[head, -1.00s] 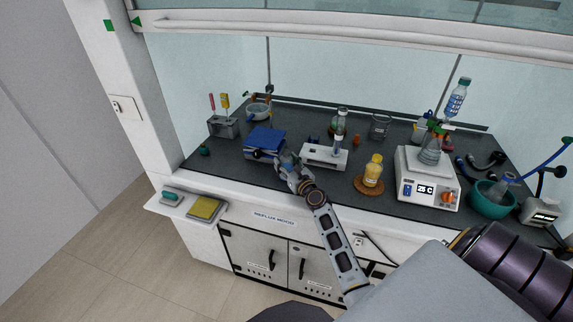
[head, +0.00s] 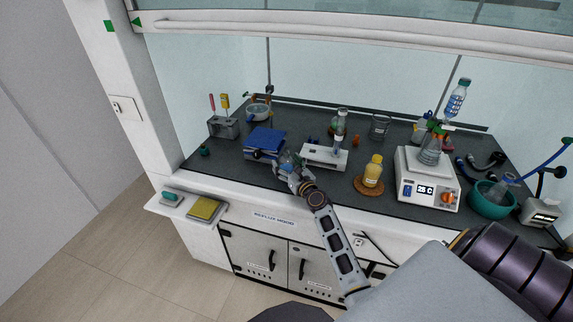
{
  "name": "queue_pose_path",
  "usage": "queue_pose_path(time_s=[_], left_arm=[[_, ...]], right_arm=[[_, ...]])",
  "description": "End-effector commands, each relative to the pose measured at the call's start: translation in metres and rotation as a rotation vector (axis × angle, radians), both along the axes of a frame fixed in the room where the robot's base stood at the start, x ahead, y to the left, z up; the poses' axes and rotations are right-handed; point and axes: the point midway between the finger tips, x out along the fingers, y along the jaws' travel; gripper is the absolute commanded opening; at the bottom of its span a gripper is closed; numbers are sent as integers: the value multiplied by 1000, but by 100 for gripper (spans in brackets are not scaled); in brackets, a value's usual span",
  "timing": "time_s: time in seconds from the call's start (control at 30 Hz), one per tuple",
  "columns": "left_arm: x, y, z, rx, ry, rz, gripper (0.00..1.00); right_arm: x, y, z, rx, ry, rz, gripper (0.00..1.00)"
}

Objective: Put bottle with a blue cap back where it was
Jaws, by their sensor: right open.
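My right gripper (head: 287,163) is open at the front of the hood's worktop, between the blue box and the white stand. A small pale, bluish object shows at its fingertips. It may be the bottle with the blue cap, but it is too small and too covered by the fingers for me to tell. I cannot tell whether the fingers touch it. A clear bottle with a blue label (head: 458,98) is held high above the hotplate at the right. My left gripper is not in view.
The blue box (head: 265,141) lies left of my gripper, and the white stand (head: 322,156) is close on its right. A yellow bottle (head: 374,170) stands on a round brown mat (head: 369,188). A white hotplate (head: 427,188) stands further right.

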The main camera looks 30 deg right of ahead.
Motion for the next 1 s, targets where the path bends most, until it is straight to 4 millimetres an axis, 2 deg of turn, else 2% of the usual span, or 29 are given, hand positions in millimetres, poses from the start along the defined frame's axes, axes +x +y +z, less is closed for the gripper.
queue_pose_path(time_s=[1.0], left_arm=[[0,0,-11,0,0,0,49]], right_arm=[[-92,7,-1,0,1,-1,75]])
